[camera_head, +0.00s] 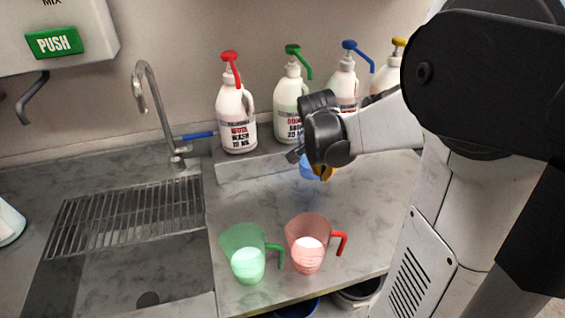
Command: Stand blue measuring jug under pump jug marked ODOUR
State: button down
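The pump jug with the green pump (288,108) stands on the raised ledge behind the counter. Its label seems to read ODOUR, partly covered by my gripper. A blue measuring jug (307,168) shows only as a small patch below my gripper, in front of the ledge; most of it is hidden. My gripper (318,168) reaches in from the right, over the blue jug. A small yellow-orange piece shows beside the patch; I cannot tell what it belongs to. The fingers are hidden, so I cannot tell whether they grip the jug.
Red-pump (236,118), blue-pump (344,85) and yellow-pump (386,76) jugs share the ledge (240,168). A green measuring jug (245,250) and a red one (307,243) stand near the front edge. The sink with rack (125,215) and tap (150,95) is left.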

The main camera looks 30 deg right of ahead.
jog(key=f, duration=0.1)
jog(key=w+f+b, duration=0.1)
jog(key=f, duration=0.1)
jog(key=a+f+b, duration=0.1)
jog(key=f, duration=0.1)
jog(key=shift+w+f, duration=0.15)
jog(key=shift+w, duration=0.25)
jog(key=c, duration=1.6)
grip_release()
